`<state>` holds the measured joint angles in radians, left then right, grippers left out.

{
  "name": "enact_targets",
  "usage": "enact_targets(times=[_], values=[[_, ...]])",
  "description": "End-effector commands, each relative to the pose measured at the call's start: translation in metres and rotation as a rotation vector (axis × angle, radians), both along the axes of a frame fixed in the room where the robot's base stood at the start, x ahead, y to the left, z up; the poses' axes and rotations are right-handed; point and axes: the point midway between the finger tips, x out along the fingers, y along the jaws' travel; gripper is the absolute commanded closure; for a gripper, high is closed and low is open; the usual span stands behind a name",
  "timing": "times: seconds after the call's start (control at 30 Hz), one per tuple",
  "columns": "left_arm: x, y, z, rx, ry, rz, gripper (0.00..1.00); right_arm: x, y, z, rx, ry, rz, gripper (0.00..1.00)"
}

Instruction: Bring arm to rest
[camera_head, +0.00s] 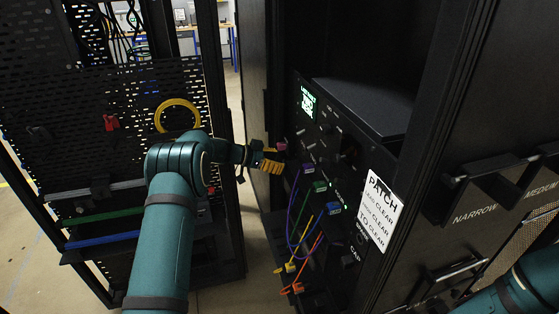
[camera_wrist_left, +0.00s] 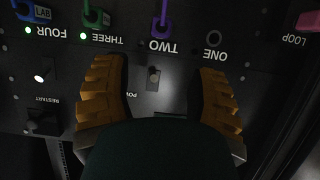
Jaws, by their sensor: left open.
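My left gripper (camera_head: 271,160) is at the patch panel (camera_head: 318,150) in the rack, reached in from the left in the head view. In the left wrist view its two orange ribbed fingers (camera_wrist_left: 158,95) are spread apart with nothing between them. A small toggle switch (camera_wrist_left: 153,74) on the panel shows between the fingers, below the ports marked ONE and TWO. I cannot tell whether the fingertips touch the panel. Part of my right arm shows at the lower right of the head view; its gripper is out of the picture.
Purple (camera_head: 308,168), green (camera_head: 320,186) and blue (camera_head: 334,209) plugs sit in the panel, with cables hanging below. A pink plug (camera_wrist_left: 308,21) is at LOOP. A PATCH sign (camera_head: 381,212) hangs at right. A perforated rack panel (camera_head: 60,110) with a yellow cable coil (camera_head: 177,103) stands left.

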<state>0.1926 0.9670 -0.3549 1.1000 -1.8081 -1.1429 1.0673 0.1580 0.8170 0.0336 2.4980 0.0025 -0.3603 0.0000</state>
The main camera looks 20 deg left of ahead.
Motion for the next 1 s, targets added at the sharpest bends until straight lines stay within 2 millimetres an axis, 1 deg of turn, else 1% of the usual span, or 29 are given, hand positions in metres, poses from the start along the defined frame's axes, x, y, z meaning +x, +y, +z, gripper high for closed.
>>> enact_targets(times=[0.17,0.27,0.37,0.47,0.5,0.57,0.6,0.67,0.7,0.77,0.8,0.87,0.9,0.97,1.0], values=[[0.000,0.000,0.000,0.000,0.000,0.000,0.42,0.000,0.000,-0.001,-0.001,0.000,0.000,0.53],[0.000,-0.006,-0.008,-0.033,-0.002,0.026,0.42,0.000,0.001,-0.004,-0.001,0.000,0.000,0.53],[-0.002,-0.019,-0.027,-0.102,-0.004,0.099,0.42,0.000,0.001,-0.012,-0.002,0.002,0.001,0.53],[-0.008,-0.036,-0.058,-0.185,0.018,0.222,0.42,-0.001,0.001,-0.023,-0.003,0.003,0.002,0.53],[-0.013,-0.042,-0.073,-0.210,0.038,0.278,0.42,-0.001,0.002,-0.028,-0.004,0.004,0.003,0.53],[-0.024,-0.052,-0.096,-0.237,0.079,0.364,0.42,-0.001,0.002,-0.034,-0.004,0.005,0.003,0.53],[-0.033,-0.058,-0.112,-0.247,0.114,0.420,0.42,-0.001,0.002,-0.039,-0.004,0.006,0.003,0.53],[-0.050,-0.068,-0.139,-0.252,0.181,0.500,0.42,-0.002,0.003,-0.045,-0.005,0.007,0.004,0.53],[-0.065,-0.075,-0.157,-0.249,0.231,0.548,0.42,-0.002,0.003,-0.049,-0.005,0.008,0.005,0.53],[-0.090,-0.086,-0.184,-0.234,0.318,0.615,0.42,-0.002,0.003,-0.055,-0.006,0.009,0.005,0.53],[-0.110,-0.094,-0.201,-0.218,0.381,0.657,0.42,-0.003,0.003,-0.059,-0.007,0.010,0.005,0.53],[-0.142,-0.106,-0.225,-0.188,0.476,0.704,0.42,-0.003,0.003,-0.065,-0.008,0.012,0.006,0.53],[-0.164,-0.114,-0.239,-0.164,0.541,0.729,0.42,-0.003,0.004,-0.069,-0.008,0.013,0.006,0.53],[-0.200,-0.125,-0.258,-0.123,0.639,0.758,0.42,-0.004,0.004,-0.074,-0.008,0.014,0.007,0.53],[-0.224,-0.132,-0.269,-0.095,0.703,0.772,0.42,-0.004,0.004,-0.077,-0.009,0.014,0.007,0.53]])
